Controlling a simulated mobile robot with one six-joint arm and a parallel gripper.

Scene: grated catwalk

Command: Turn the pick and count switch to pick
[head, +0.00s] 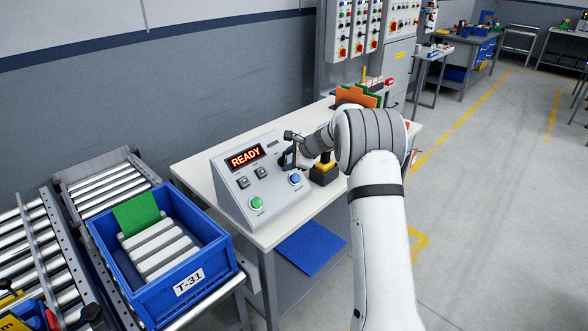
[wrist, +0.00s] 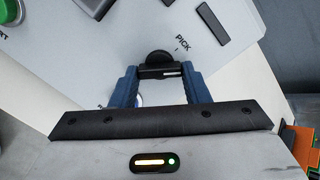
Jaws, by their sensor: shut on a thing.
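The pick and count switch is a black knob (wrist: 158,57) on the sloped face of a light grey console (head: 232,196). In the wrist view a PICK label (wrist: 184,42) is printed to its upper right, with a small tick beside it. My gripper (wrist: 160,73) has its blue fingers on both sides of the knob and is shut on it. A white line shows on the dark bar between the fingertips. No count label can be read. In the head view my gripper (head: 289,157) is at the console's upper right, and my wrist partly hides the switch there.
The console has a lit READY display (head: 245,158), a green button (head: 257,202) and a blue button (head: 294,180). A yellow and black device (head: 323,170) stands just right of it. A blue crate (head: 165,290) with grey bars stands on rollers at the left.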

